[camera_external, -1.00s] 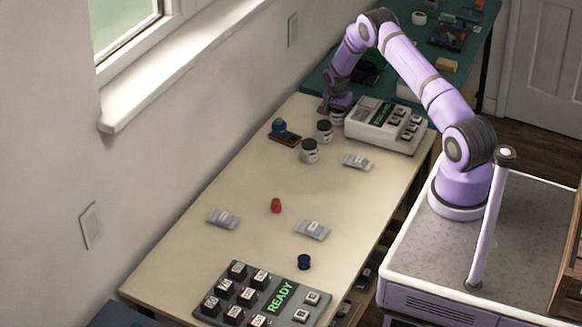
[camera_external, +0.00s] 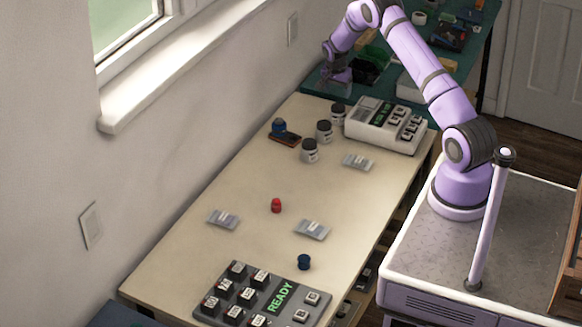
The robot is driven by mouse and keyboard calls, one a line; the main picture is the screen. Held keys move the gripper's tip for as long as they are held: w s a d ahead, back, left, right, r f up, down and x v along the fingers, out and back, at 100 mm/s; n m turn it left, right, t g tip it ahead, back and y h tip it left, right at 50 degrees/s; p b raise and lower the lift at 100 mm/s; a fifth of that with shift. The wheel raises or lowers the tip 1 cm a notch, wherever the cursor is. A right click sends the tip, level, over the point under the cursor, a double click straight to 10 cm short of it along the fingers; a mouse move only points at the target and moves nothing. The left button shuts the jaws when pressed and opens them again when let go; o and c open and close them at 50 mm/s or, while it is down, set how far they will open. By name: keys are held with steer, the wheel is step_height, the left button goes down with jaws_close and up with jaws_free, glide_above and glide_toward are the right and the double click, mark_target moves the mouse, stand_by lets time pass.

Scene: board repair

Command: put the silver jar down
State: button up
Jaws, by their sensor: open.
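Three silver-grey jars with dark lids stand upright in a slanting row on the cream table. The far jar (camera_external: 338,112) is nearest the white device, the middle jar (camera_external: 323,132) is a little nearer, and the near jar (camera_external: 309,151) is closest to the camera. They look alike, so I cannot tell by colour which is the silver jar. My gripper (camera_external: 332,88) is open and empty, in the air above and slightly left of the far jar, apart from it.
A white keyed device (camera_external: 385,126) stands right of the jars. A blue-topped item on a dark board (camera_external: 284,132) lies to their left. Grey packets, a red piece (camera_external: 276,205) and a blue piece (camera_external: 304,262) lie nearer. A grey READY panel (camera_external: 260,295) is at the front. The middle table is mostly clear.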

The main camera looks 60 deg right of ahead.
steer(key=shift+a+r, duration=0.15)
steer(key=shift+r, duration=0.55)
steer(key=s+a+r+n+t, duration=0.1)
steer(key=s+a+r+n, duration=0.25)
steer(key=a+r, duration=1.05)
steer(key=s+a+r+n+t, duration=0.2)
steer(key=s+a+r+n, duration=0.15)
steer(key=a+r, duration=1.15)
steer(key=s+a+r+n+t+y, duration=0.1)
steer(key=s+a+r+n, duration=0.6)
steer(key=s+r, duration=0.6)
steer(key=s+a+f+n, duration=0.1)
steer(key=s+a, duration=0.3)
steer(key=s, duration=0.4)
steer(key=s+a+n+t, duration=0.1)
steer(key=s+a+n, duration=0.2)
steer(key=s, duration=0.6)
steer(key=shift+a+f+y, duration=0.4)
steer(key=shift+a, duration=0.35)
